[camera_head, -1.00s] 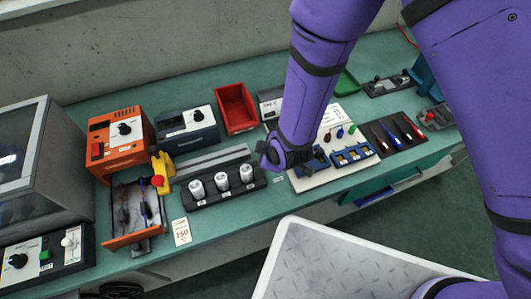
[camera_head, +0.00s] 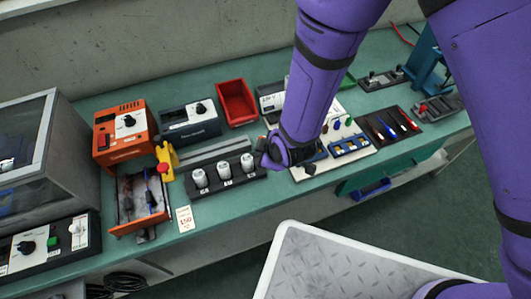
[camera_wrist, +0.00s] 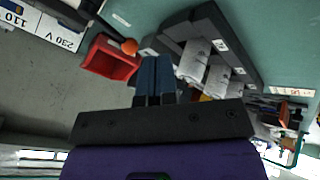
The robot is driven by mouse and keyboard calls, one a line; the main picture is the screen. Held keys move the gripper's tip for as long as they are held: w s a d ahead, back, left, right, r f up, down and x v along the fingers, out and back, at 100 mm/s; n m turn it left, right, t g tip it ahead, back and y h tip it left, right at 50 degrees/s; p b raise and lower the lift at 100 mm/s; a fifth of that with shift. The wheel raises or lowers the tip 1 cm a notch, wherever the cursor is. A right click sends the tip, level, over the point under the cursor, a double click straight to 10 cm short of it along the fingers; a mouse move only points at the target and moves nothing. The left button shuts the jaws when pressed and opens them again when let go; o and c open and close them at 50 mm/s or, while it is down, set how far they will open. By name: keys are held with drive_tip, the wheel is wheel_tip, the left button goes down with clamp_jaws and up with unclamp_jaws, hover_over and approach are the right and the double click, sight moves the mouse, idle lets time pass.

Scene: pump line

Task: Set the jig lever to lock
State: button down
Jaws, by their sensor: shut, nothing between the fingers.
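Which part is the jig lever is not certain. A yellow bracket with a red ball knob (camera_head: 163,167) stands beside the orange unit in the head view. An orange ball knob (camera_wrist: 129,46) shows near the fingertips in the wrist view. The dark rack (camera_head: 215,184) holds three white cylinders; it also shows in the wrist view (camera_wrist: 205,25). My gripper (camera_head: 264,158) is at the right end of this rack, partly hidden by my wrist. In the wrist view my gripper (camera_wrist: 154,62) has its blue fingers together and empty. Contact with anything cannot be told.
A red bin (camera_head: 237,103) stands behind the rack. An orange unit (camera_head: 124,131) and a dark unit (camera_head: 190,122) stand to the left. A tool tray (camera_head: 398,126) and a device with a red knob (camera_head: 438,106) are at the right.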

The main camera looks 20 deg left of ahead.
drive_tip(key=v, duration=0.8)
idle(0.5)
drive_tip(key=w+d+r+m+t+h, duration=0.1)
drive_tip(key=w+d+r+m, duration=0.3)
drive_tip(key=d+r, duration=0.65)
drive_tip(key=w+d+r+m+h, duration=0.1)
drive_tip(key=w+d+r+m, duration=0.4)
drive_tip(key=d+r, duration=0.55)
drive_tip(key=s+d+r+m+h, duration=0.1)
drive_tip(key=s+d+r+m, duration=0.4)
drive_tip(key=d+r, duration=0.55)
drive_tip(key=s+d+r+m+h, duration=0.2)
drive_tip(key=s+d+r+m, duration=0.2)
drive_tip(key=s+d, duration=0.6)
drive_tip(key=shift+s+r+m, duration=0.2)
drive_tip(key=shift+s+m, duration=0.15)
drive_tip(key=shift+m, duration=0.35)
